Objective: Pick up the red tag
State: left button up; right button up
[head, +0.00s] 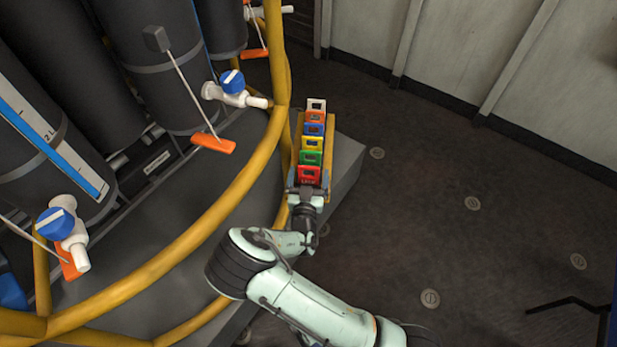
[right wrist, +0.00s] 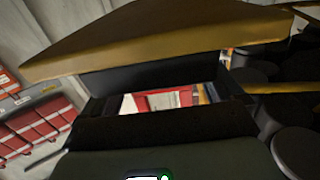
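The red tag (head: 309,175) is the nearest in a row of coloured tags standing in a narrow yellowish holder (head: 331,150). My right gripper (head: 307,191) is at the near end of this row, right by the red tag. In the right wrist view the red tag (right wrist: 162,100) shows in the gap between the two dark fingers of the right gripper (right wrist: 168,100). The fingers stand apart, and I see no clear grip on the tag. The tag's lower part is hidden in the head view. My left gripper is in neither view.
Behind the red tag stand green (head: 311,158), yellow (head: 312,143), blue (head: 314,129), orange and white tags, closely spaced. A curved yellow rail (head: 225,200) runs left of the holder, before dark cylinders with valves. Open floor (head: 470,150) lies to the right.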

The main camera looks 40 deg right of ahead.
jog(key=c, duration=0.8)
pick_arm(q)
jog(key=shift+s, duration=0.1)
pick_arm(e)
jog(key=shift+r, duration=0.15)
jog(key=shift+c, duration=0.2)
notch_tip(320, 180, up, 7)
jog(key=shift+f+p, duration=0.2)
jog(key=shift+p, duration=0.85)
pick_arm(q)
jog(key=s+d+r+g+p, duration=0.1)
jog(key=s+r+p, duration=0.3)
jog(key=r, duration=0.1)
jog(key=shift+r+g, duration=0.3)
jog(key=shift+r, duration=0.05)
pick_arm(e)
notch_tip(320, 180, up, 13)
